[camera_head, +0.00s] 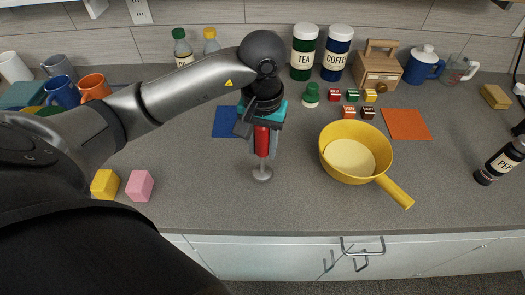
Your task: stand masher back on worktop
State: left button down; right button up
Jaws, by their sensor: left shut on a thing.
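The masher (262,173) has a red handle and a round grey metal foot. It is upright, with its foot at the worktop (215,165); I cannot tell whether the foot touches the surface or is just above it. My left gripper (264,140) points down and is shut on the masher's red handle, hiding the handle's upper part. My right gripper is not in view.
A yellow pan (352,152) stands right of the masher, its handle toward the front edge. A blue square (225,122) lies behind the gripper. Yellow (105,184) and pink (139,186) blocks sit left. The worktop around the masher's foot is clear.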

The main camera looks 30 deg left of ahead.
pick_arm(q)
jog(key=shift+f, duration=1.15)
jog(key=shift+f, duration=0.1)
jog(key=shift+f+b, duration=0.1)
jog(key=shift+b, duration=0.2)
jog(key=c, duration=0.5)
grip_release()
notch_tip(320, 180, up, 12)
jog(key=shift+r+p, duration=0.2)
jog(key=shift+p, duration=0.4)
